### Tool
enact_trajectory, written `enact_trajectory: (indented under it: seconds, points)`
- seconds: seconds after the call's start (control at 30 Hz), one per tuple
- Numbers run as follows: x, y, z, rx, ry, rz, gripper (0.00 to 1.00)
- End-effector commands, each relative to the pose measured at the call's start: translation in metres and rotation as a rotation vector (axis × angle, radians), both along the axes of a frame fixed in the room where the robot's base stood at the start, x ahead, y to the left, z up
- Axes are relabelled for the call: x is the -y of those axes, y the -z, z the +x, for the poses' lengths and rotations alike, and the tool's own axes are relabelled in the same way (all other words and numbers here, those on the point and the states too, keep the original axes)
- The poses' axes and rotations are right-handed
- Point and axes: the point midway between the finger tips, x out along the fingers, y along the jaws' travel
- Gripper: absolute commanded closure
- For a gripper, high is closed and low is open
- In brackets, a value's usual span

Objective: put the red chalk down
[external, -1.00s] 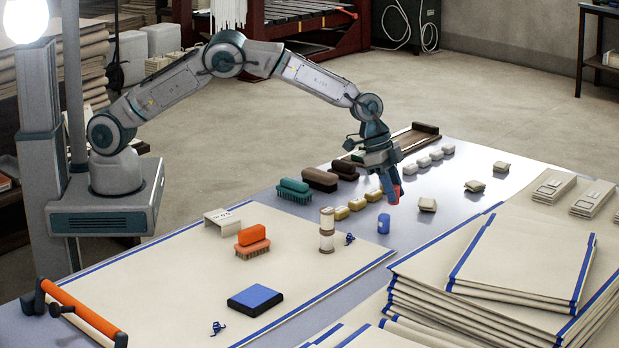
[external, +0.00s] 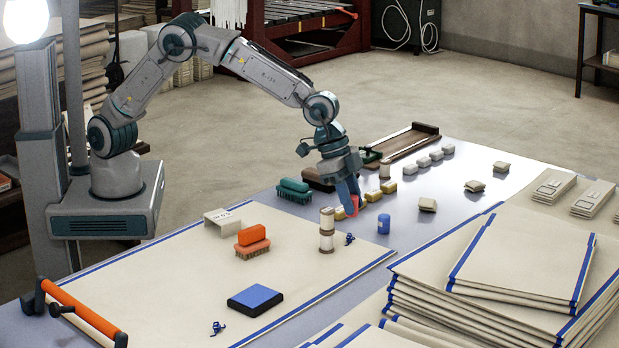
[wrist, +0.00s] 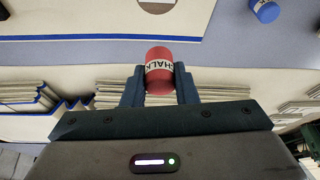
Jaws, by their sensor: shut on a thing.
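The red chalk (wrist: 158,58) is a short red cylinder with a white band lettered CHALK. My gripper (wrist: 158,84) is shut on it, one dark finger on each side. In the external view my gripper (external: 349,198) points down and holds the red chalk (external: 352,206) over the table, near the yellow blocks and behind the stacked spools. Part of the chalk is hidden by the fingers there. Whether its bottom touches the table I cannot tell.
Stacked thread spools (external: 326,230) stand close in front, with a blue cylinder (external: 383,224) to the right. Folded cloths (external: 490,275) are piled at right. The large cloth (external: 190,262) has bare room.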

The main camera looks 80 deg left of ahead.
Motion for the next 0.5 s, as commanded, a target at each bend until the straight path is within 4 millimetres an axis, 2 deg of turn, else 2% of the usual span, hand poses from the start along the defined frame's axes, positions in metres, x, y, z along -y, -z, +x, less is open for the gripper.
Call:
enact_trajectory:
  seconds: [0.03,0.2,0.5]
  points:
    - [0.017,-0.001,-0.017,-0.001,0.008,0.003,0.96]
    - [0.058,-0.002,-0.068,0.002,0.006,0.008,0.96]
    - [0.113,-0.005,-0.163,0.008,0.006,-0.003,0.96]
